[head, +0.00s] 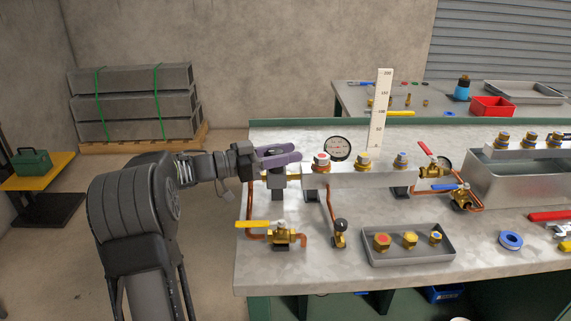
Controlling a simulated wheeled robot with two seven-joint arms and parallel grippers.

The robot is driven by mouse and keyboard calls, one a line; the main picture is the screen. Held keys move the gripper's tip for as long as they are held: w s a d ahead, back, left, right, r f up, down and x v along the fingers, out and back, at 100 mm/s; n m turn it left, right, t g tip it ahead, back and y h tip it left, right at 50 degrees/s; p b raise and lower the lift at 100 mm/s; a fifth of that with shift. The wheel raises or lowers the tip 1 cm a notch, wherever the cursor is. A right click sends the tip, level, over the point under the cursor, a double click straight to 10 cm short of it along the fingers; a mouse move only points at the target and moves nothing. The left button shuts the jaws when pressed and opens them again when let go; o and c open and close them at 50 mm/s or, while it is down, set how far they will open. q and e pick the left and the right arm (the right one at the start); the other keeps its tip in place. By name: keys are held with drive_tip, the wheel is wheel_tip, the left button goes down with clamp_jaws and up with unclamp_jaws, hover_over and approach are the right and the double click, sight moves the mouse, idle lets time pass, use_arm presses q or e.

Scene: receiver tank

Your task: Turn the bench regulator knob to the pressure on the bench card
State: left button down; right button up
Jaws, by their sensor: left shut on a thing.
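My left gripper (278,157) reaches in from the left with purple fingers, at the left end of the bench manifold. It is shut on the knob on top of the bench regulator (279,184), a dark body with brass fittings; the fingers hide most of the knob. A round white gauge (338,148) with a dark rim stands just right of it; its needle is too small to read. A tall white strip (380,112) with scale marks stands behind the manifold. I cannot make out a bench card with a readable pressure. My right gripper is not in view.
The metal manifold (345,179) carries several capped ports. A yellow-handled valve (282,234) and a small valve (340,233) sit in front. A grey tray (407,255) holds brass fittings, with a blue ring (511,240) to its right.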

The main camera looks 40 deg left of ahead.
use_arm(q)
drive_tip(key=shift+r, duration=0.1)
idle(0.3)
drive_tip(key=c, duration=0.9)
unclamp_jaws()
drive_tip(key=shift+c, duration=0.2)
drive_tip(key=shift+b+v, duration=0.5)
drive_tip(key=shift+v, duration=0.5)
drive_tip(key=shift+b+v, duration=0.6)
drive_tip(key=shift+v, duration=2.25)
